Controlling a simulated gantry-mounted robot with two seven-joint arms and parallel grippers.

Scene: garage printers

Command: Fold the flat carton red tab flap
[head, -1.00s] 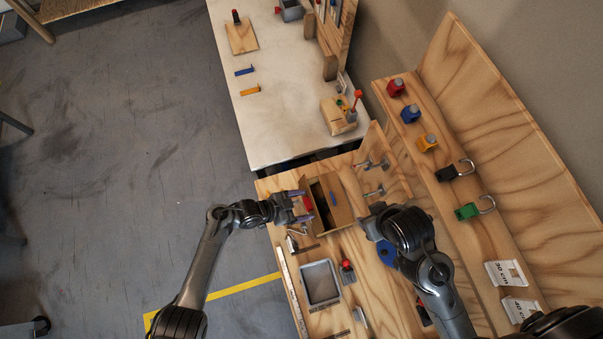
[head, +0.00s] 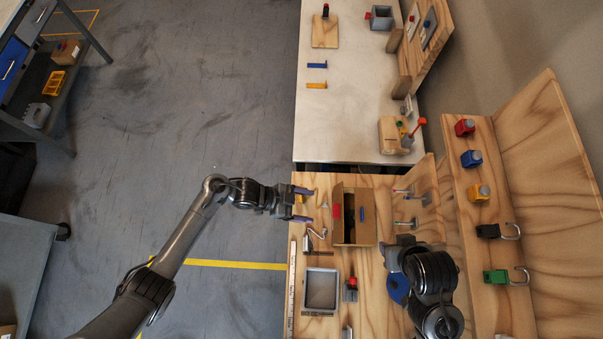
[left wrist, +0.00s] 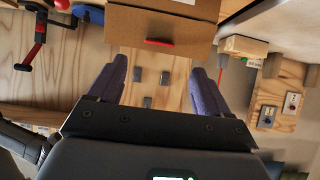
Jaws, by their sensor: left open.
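The brown carton (head: 351,238) stands on the wooden bench, its dark inside showing through a gap in the top. The red tab (head: 336,211) is on its left side, on a flap edge seen narrowly; the flap's exact angle is unclear. A blue tab (head: 362,214) is on the right-hand top panel. My left gripper (head: 307,205) is open and empty, left of the carton and apart from it. In the left wrist view, the red tab (left wrist: 158,42) shows on the carton (left wrist: 165,28) beyond the open fingers (left wrist: 159,68). My right gripper (head: 396,254) is right of the carton; its fingers are unclear.
A grey tray (head: 321,290) and a red-topped tool (head: 351,288) are in front of the carton. A blue ring (head: 398,288) lies by my right arm. Metal clamps (head: 404,192) stand right of the carton. A white table (head: 345,130) lies behind.

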